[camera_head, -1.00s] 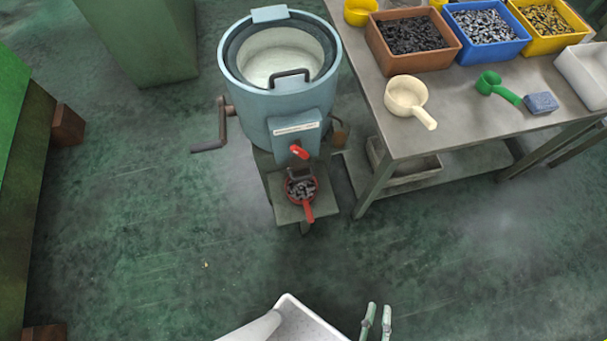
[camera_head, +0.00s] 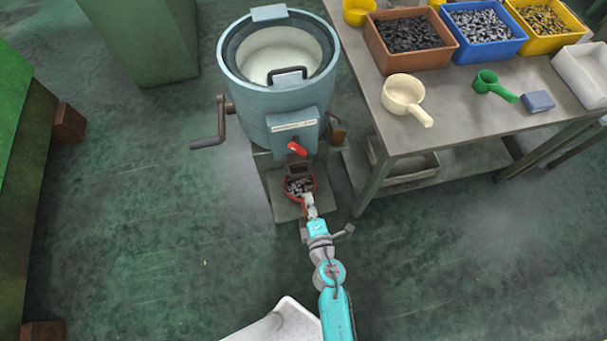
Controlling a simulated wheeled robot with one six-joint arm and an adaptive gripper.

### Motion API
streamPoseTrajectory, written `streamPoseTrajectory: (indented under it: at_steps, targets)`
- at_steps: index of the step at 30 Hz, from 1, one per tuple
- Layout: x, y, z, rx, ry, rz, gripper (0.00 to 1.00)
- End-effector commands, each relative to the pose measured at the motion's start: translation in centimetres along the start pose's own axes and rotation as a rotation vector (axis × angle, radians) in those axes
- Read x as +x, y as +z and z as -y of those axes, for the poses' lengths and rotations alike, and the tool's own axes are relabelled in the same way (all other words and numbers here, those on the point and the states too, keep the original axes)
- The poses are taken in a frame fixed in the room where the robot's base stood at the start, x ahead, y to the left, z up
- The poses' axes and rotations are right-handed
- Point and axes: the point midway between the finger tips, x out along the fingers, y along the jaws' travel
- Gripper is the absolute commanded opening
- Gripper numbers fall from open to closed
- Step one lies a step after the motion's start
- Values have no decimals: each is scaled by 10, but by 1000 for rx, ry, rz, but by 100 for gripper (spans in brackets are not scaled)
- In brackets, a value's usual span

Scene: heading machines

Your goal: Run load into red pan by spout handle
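A light blue drum (camera_head: 268,100) stands left of the table, its pale inside looking empty. A red spout handle (camera_head: 297,149) sticks out at the front of its spout. Below it, the red pan (camera_head: 313,184) rests on a small stand and holds dark and grey metal pieces. My gripper (camera_head: 308,202) is at the pan's handle, reaching in from the front. It covers most of the pan's handle. The fingers are too small to tell whether they are shut on it.
The table (camera_head: 460,110) at the right carries brown, blue and yellow bins of pieces, a cream scoop (camera_head: 403,93), a green scoop (camera_head: 488,82) and a blue block (camera_head: 538,101). A crank (camera_head: 215,130) juts left from the drum.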

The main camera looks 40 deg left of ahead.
Motion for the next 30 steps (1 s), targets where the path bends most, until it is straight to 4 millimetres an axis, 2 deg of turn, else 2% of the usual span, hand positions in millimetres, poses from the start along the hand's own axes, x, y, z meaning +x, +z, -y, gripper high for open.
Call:
streamPoseTrajectory:
  at_steps: [8,15,21,30]
  targets:
    - [25,-3,-2,-17,1,-7,22]
    - [64,-3,-2,-15,1,-7,22]
    - [89,-3,-2,-15,0,-6,22]
    - [109,-3,0,-15,-1,-6,22]
